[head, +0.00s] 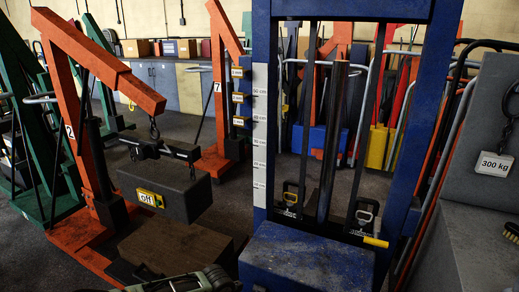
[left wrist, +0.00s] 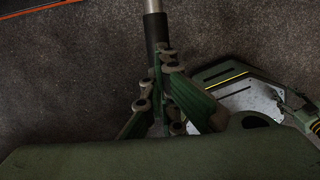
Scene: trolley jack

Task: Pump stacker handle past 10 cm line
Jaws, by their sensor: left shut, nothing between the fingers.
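The blue stacker (head: 310,258) stands upright in the middle of the head view, with a dark central column between its mast posts. A white scale strip (head: 260,130) with cm marks runs up its left post. A yellow bar (head: 375,242) shows low on the right. In the left wrist view a metal rod with a black grip (left wrist: 156,32), which looks like the pump handle, comes in from the top. My left gripper (left wrist: 165,62) is shut at the lower end of this grip, with nothing held. I cannot tell if they touch. My right gripper is out of view.
An orange crane (head: 95,60) with a hanging dark block (head: 175,195) stands to the left of the stacker. A grey block with a 300 kg tag (head: 494,165) is at the right. Cabinets (head: 165,85) line the back wall. Some grey floor shows between the cranes.

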